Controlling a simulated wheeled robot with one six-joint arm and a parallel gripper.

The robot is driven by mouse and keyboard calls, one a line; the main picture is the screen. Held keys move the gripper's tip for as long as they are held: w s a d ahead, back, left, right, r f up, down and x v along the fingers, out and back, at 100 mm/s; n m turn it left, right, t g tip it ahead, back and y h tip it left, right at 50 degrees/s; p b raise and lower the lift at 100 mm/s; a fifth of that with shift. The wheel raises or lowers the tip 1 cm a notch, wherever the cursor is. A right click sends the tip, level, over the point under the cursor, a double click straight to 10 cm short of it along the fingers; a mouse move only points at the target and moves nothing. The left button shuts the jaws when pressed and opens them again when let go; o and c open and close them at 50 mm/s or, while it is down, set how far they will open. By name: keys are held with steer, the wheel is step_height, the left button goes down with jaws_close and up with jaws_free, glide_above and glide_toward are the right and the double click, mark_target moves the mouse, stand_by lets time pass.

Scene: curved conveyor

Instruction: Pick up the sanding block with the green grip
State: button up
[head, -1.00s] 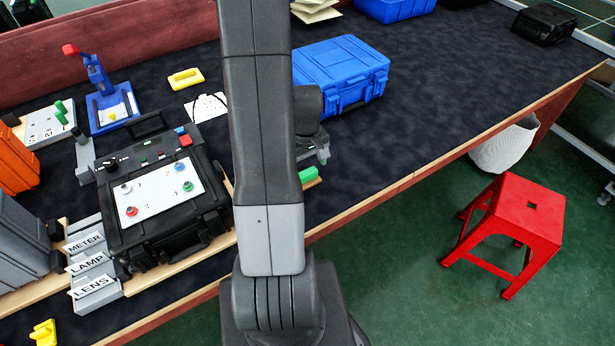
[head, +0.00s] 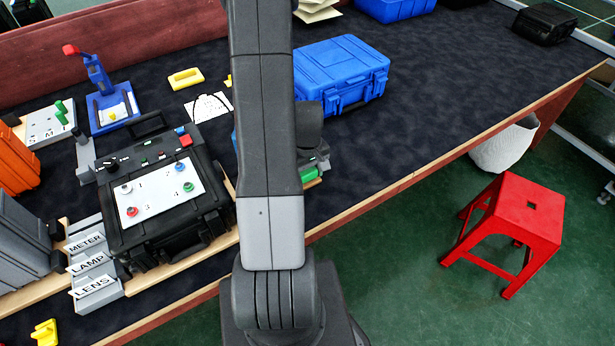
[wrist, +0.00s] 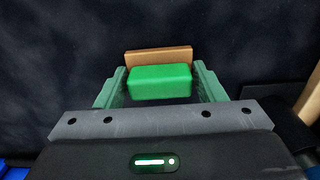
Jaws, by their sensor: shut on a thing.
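The sanding block (wrist: 160,84) shows in the wrist view as a green grip on a tan base. My gripper (wrist: 161,86) has one finger on each side of the green grip and is shut on it. In the head view the green grip (head: 309,174) shows beside my gripper (head: 312,165), close to the front edge of the bench. My arm hides part of the gripper and the block there. I cannot tell whether the block still touches the bench.
A blue case (head: 340,75) stands behind my gripper. A black control box (head: 160,195) with coloured buttons stands to the left. The dark bench top (head: 440,100) is clear to the right. A red stool (head: 515,215) stands on the floor at the right.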

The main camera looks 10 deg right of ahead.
mark_target(307, 171)
steer(key=shift+r, duration=0.1)
step_height(307, 171, up, 10)
steer(key=shift+f, duration=0.1)
stand_by(0.5)
steer(key=shift+o, duration=1.2)
steer(key=shift+c, duration=0.4)
